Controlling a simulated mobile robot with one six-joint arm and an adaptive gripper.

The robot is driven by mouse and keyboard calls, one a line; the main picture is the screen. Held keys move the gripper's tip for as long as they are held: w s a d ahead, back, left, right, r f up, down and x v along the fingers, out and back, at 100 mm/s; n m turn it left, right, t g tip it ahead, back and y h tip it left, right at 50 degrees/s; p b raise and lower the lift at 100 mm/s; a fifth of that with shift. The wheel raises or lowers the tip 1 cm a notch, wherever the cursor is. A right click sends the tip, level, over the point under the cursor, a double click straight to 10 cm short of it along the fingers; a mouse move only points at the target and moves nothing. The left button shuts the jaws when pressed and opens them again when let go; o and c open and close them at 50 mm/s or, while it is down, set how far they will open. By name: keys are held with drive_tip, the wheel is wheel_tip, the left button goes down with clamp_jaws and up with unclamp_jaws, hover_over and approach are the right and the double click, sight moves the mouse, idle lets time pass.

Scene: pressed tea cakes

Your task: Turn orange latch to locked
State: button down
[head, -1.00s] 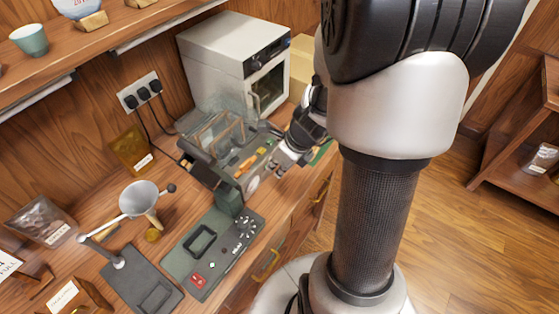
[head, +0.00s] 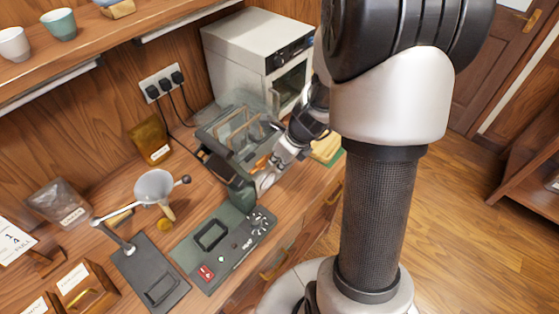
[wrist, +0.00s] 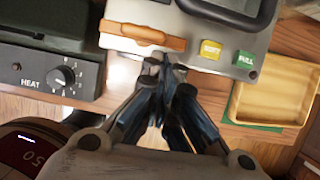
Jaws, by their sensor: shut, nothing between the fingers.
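The orange latch (wrist: 143,32) lies on the front of the grey press machine (wrist: 213,58) in the wrist view, its bar nearly level in the picture. The latch also shows small in the head view (head: 262,163), partly behind my gripper. My gripper (wrist: 166,62) is shut and empty, its fingertips just below and right of the latch's right end, close to the machine's front edge. Whether the tips touch the latch cannot be told.
A control box with a HEAT dial (wrist: 62,76) sits left of the machine in the wrist view. A yellow tray (wrist: 273,99) on a green mat is at right. In the head view, a white oven (head: 250,50) stands behind and a funnel (head: 154,187) to the left.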

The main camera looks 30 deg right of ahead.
drive_tip(key=shift+w+d+n+g+y+p, duration=0.2)
drive_tip(key=shift+w+n+y+p, duration=0.1)
drive_tip(key=shift+n, duration=0.4)
drive_tip(key=shift+w+d+n+g+y+p, duration=0.1)
drive_tip(key=shift+w+d+n+y+p, duration=0.15)
drive_tip(key=shift+n, duration=0.45)
drive_tip(key=shift+w+n+p, duration=0.5)
drive_tip(key=shift+n+p, duration=0.25)
drive_tip(key=shift+n, duration=0.05)
drive_tip(key=shift+w+d+p, duration=0.15)
drive_tip(key=shift+w+p, duration=0.3)
drive_tip(key=shift+p, duration=0.1)
idle(0.8)
idle(0.4)
